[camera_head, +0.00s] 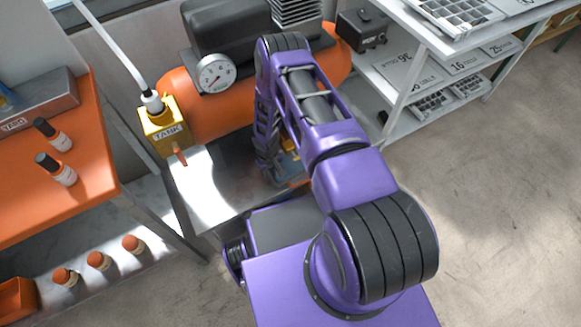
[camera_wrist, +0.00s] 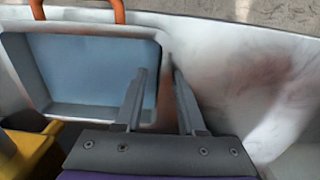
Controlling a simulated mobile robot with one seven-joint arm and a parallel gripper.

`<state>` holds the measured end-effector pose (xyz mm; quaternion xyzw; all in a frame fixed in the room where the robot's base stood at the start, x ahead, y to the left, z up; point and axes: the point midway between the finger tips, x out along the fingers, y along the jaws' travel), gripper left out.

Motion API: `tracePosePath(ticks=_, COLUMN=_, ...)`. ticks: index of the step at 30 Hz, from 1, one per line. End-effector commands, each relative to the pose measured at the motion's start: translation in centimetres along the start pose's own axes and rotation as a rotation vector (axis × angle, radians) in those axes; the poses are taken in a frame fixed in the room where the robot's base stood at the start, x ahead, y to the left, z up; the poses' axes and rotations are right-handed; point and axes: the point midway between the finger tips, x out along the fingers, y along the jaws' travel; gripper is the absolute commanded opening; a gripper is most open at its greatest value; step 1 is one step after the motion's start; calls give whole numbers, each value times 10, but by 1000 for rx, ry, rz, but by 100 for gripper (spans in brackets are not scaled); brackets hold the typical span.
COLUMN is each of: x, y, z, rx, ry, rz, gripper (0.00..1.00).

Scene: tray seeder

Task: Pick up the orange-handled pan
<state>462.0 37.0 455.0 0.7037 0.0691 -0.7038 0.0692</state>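The pan (camera_wrist: 85,28) is a shallow, pale blue-grey rectangular tray in the upper left of the wrist view. Its orange handle (camera_wrist: 120,10) is an arch at the far rim, cut off by the picture's top edge. My gripper (camera_wrist: 159,74) is open, its two grey fingers apart at the pan's right side. The pan's right wall lies near the left finger; I cannot tell whether they touch. Nothing is visibly gripped. In the head view my purple arm hides most of the gripper and pan over the metal stand (camera_head: 205,190).
An orange air tank (camera_head: 190,110) with a gauge (camera_head: 215,74) lies behind the arm. A yellow box (camera_head: 162,125) marked TANK stands left of it. An orange bench (camera_head: 80,190) with bottles is at left. White shelves (camera_head: 400,85) stand at right; the floor there is clear.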

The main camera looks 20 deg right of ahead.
Motion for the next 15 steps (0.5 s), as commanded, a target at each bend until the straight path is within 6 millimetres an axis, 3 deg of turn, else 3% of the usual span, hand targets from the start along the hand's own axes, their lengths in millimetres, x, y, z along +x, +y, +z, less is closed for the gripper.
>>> tracePosePath(ticks=2, x=0, y=0, z=0, rx=0, ry=0, rz=0, gripper=39)
tracePosePath(ticks=6, x=0, y=0, z=0, rx=0, ry=0, rz=0, gripper=14)
tracePosePath(ticks=9, x=0, y=0, z=0, rx=0, ry=0, rz=0, gripper=0)
tracePosePath(ticks=15, x=0, y=0, z=0, rx=0, ry=0, rz=0, gripper=0)
